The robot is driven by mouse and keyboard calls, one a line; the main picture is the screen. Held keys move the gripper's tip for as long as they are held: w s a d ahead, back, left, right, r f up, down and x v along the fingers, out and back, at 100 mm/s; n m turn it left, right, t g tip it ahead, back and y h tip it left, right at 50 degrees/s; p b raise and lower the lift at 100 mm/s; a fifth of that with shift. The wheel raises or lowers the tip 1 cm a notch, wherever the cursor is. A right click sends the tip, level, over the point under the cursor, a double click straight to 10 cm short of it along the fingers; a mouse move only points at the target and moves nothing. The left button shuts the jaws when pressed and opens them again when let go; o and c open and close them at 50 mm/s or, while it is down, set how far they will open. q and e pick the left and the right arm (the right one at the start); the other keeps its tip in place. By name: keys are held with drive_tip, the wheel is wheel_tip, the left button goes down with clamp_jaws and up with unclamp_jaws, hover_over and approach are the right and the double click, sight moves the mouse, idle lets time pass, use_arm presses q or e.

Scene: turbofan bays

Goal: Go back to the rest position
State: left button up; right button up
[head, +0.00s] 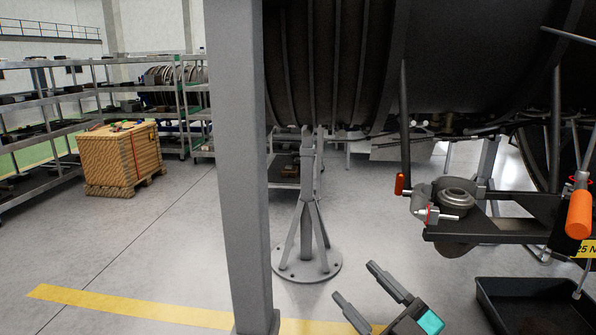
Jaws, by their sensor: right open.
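My right gripper (357,290) shows at the bottom, right of the middle, in the head view. Its two dark grey fingers are spread apart with nothing between them. It is over the floor, in front of the round foot of a grey stand (307,262), and appears apart from it. A teal patch shows on the gripper's body. My left gripper is not in the picture.
A grey post (240,170) stands left of the gripper. A dark engine (420,60) hangs above. A black bracket (490,232) with a metal fitting (455,205) juts in at right, above a black tray (535,305). A wooden crate (122,160) stands far left.

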drive_tip(key=s+d+f+m+h, duration=0.2)
drive_tip(key=f+m+h, duration=0.2)
drive_tip(key=f, duration=0.4)
drive_tip(key=s+d+f+m+h, duration=0.2)
drive_tip(key=d+f+m+h, duration=0.1)
drive_tip(key=f, duration=0.5)
drive_tip(key=shift+m+g+h, duration=0.4)
drive_tip(key=shift+m+h, duration=0.2)
drive_tip(key=shift+h, duration=0.4)
drive_tip(key=s+d+f+m+g+h, duration=0.1)
drive_tip(key=s+f, duration=0.2)
drive_tip(key=f, duration=0.1)
drive_tip(key=s+d+f+m+g+h, duration=0.1)
drive_tip(key=s+f+g, duration=0.1)
drive_tip(key=s+f, duration=0.2)
drive_tip(key=s+f+m+g+h, duration=0.1)
drive_tip(key=s+f+g, duration=0.1)
drive_tip(key=s+f, duration=0.2)
drive_tip(key=shift+s+d+f, duration=0.2)
drive_tip(key=shift+d+f, duration=0.2)
drive_tip(key=shift+f, duration=0.1)
drive_tip(key=shift+c, duration=0.3)
